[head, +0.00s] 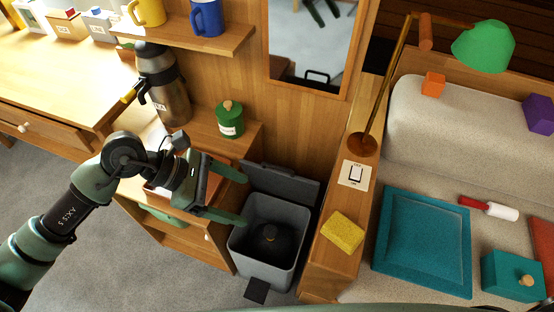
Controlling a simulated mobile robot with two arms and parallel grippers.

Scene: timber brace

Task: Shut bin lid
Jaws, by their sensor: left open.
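The grey bin (262,268) stands on the floor between the wooden cabinet and the wooden ledge. Its dark grey lid (282,184) is open, tilted up at the back of the bin against the wooden panel. A dark round object (270,240) lies inside the bin. A black pedal (256,290) sticks out at the bin's front. My left gripper (240,197) is open and empty, its two green fingers pointing right, close to the left of the lid and by the bin's back left rim. My right gripper is not in view.
A yellow sponge (343,232) and a switch card (354,174) lie on the ledge right of the bin. A green canister (229,119) and a steel flask (163,88) stand on the cabinet behind my arm. Carpet (190,278) is clear at the front left.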

